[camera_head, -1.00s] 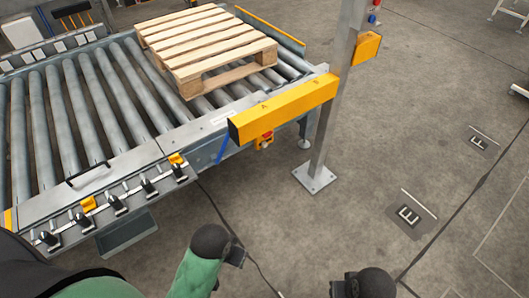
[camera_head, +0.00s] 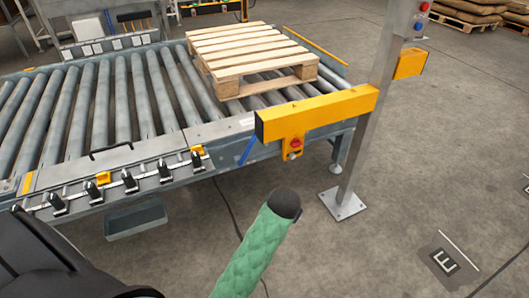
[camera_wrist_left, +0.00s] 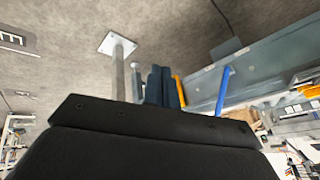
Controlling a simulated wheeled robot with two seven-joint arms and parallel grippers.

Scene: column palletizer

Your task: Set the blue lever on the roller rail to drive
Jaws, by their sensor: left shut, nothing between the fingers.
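The blue lever (camera_head: 247,150) is at the corner of the roller rail (camera_head: 217,166), just left of the yellow beam, and slants down to the left. It also shows in the left wrist view (camera_wrist_left: 222,90), long and upright in that picture. My left gripper (camera_wrist_left: 161,72) is shut and empty there, with its fingers to the left of the lever and a gap between them. In the head view my green forearm ends in a dark part in front of the rail, and the fingers cannot be made out. My right gripper is not in view.
The yellow beam (camera_head: 315,113) projects beside the lever, with a red and yellow button box (camera_head: 293,146) under it. A grey post (camera_head: 372,130) stands on a floor plate to its right. A wooden pallet (camera_head: 250,60) lies on the rollers.

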